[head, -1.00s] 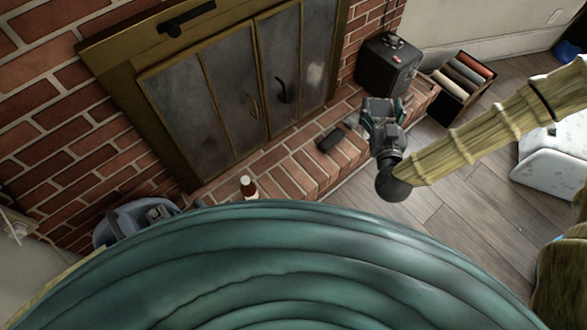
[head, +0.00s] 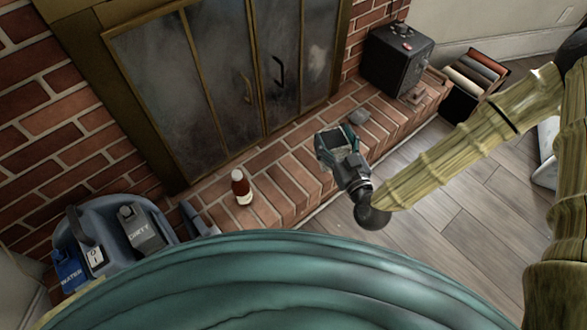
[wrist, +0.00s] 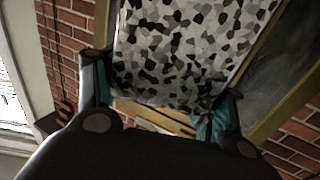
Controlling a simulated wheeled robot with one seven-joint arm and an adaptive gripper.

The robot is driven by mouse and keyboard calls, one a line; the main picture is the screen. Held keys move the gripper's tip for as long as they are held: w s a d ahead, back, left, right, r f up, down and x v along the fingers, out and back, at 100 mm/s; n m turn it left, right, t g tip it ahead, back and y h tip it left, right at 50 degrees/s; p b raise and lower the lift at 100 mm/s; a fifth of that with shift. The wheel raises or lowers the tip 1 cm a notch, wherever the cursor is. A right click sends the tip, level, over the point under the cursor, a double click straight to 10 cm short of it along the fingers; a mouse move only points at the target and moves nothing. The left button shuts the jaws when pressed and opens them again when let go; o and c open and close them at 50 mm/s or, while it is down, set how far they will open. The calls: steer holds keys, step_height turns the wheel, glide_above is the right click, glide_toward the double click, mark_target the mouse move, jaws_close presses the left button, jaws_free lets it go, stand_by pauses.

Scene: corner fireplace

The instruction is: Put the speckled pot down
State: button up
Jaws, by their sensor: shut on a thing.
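The speckled pot (wrist: 185,50) has white, grey and black flecks and fills the upper middle of the wrist view. My gripper (wrist: 160,100) is shut on it, with one teal-padded finger at each side. The pot's far end is cut off by the top of the picture. In the head view my gripper (head: 337,146) is over the brick hearth (head: 283,190), near its front edge. The pot is hard to make out there among the fingers. I cannot tell how high it is above the bricks.
A small grey object (head: 360,117) lies behind my gripper. A black box (head: 396,60) and a crate of rolls (head: 470,85) are at the right. A blue-grey machine (head: 110,238) is at lower left.

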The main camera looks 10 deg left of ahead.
steer(key=s+a+f+n+g+y+b, duration=0.1)
steer(key=s+a+f+y+b, duration=0.2)
steer(key=f+b, duration=0.35)
steer(key=s+a+f+n+g+b, duration=0.2)
steer(key=a+f+b, duration=0.2)
steer(key=f+b, duration=0.25)
steer(key=s+a+f+n+g+y+b, duration=0.1)
steer(key=s+a+f+y+b, duration=0.2)
steer(key=f+b, duration=0.4)
steer(key=shift+h, duration=0.5)
steer(key=w+a+f+b, duration=0.2)
steer(key=w, duration=0.2)
steer(key=w+a+f+b, duration=0.1)
steer(key=w+a+b, duration=0.2)
steer(key=w, duration=0.2)
steer(key=w+a+f+b, duration=0.2)
steer(key=w, duration=0.3)
steer(key=shift+w+a+f+b, duration=0.15)
steer(key=shift+a+f+b, duration=0.15)
steer(key=shift+b, duration=0.1)
steer(key=o, duration=1.2)
steer(key=shift+o, duration=0.3)
